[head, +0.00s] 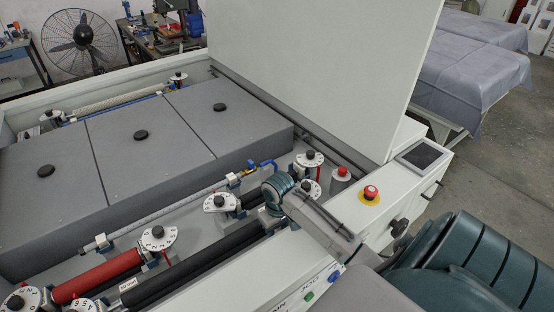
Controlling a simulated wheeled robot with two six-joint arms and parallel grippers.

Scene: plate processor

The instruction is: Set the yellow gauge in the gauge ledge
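I cannot make out a yellow gauge or the gauge ledge for certain in the head view. A tiny yellow spot shows beside a blue fitting (267,163) behind my wrist, too small to identify. My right arm comes in from the lower right and its teal wrist (279,187) is over the machine's front rollers. The fingers of my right gripper are hidden or too dark to make out below the wrist, so its opening and any held thing do not show. My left gripper is not in view.
Grey covers (140,170) fill the machine bed. A red roller (98,275), a black roller (190,268) and several numbered dials (158,237) line the front. A red stop button (370,192) and dark screen (422,156) sit right. A raised white lid (320,70) stands behind.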

